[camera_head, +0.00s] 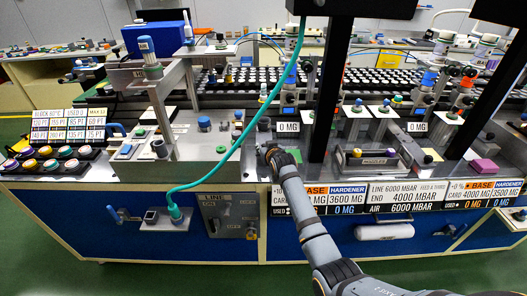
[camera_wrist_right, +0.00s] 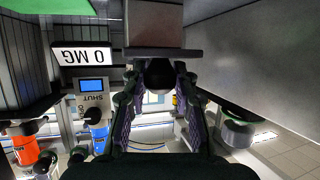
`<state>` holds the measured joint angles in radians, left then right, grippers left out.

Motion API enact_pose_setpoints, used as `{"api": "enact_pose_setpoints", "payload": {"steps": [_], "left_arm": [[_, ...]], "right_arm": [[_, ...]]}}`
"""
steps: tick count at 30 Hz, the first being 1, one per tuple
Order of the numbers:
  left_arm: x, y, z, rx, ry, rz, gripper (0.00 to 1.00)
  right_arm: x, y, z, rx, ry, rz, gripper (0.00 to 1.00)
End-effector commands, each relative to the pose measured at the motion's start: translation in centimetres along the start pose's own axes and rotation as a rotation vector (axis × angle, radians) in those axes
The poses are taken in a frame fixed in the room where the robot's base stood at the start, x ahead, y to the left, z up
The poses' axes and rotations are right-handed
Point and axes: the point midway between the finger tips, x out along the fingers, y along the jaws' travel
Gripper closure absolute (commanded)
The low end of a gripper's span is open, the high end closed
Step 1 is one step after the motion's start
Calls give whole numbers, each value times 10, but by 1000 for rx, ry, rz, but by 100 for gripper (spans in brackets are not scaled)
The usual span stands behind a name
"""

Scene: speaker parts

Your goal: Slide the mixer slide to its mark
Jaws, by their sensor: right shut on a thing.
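My right gripper (camera_head: 268,149) is at the bench's front edge, just left of the black post, with its arm coming up from the lower right. In the right wrist view, its two dark fingers (camera_wrist_right: 158,100) are shut on a dark round knob (camera_wrist_right: 158,73). The knob sits against a grey-brown block (camera_wrist_right: 153,34), which I take to be part of the mixer slide. In the head view the gripper hides the knob. I cannot make out the slide's mark. My left gripper is not in view.
A teal hose (camera_head: 238,133) hangs left of my right gripper. Black posts (camera_head: 330,90) stand close on its right. In the wrist view, a white "0 MG" sign (camera_wrist_right: 83,55) and a grey panel (camera_wrist_right: 250,60) flank the fingers.

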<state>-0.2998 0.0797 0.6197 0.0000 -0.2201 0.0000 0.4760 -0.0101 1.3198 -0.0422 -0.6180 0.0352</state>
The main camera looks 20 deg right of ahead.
Motion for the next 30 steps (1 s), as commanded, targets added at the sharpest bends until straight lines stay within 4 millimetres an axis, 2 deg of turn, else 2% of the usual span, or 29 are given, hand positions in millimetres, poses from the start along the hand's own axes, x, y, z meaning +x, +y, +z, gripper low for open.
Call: {"api": "enact_pose_setpoints", "payload": {"steps": [30], "left_arm": [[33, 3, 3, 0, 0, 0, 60]], "right_arm": [[37, 10, -14, -1, 1, 0, 100]]}}
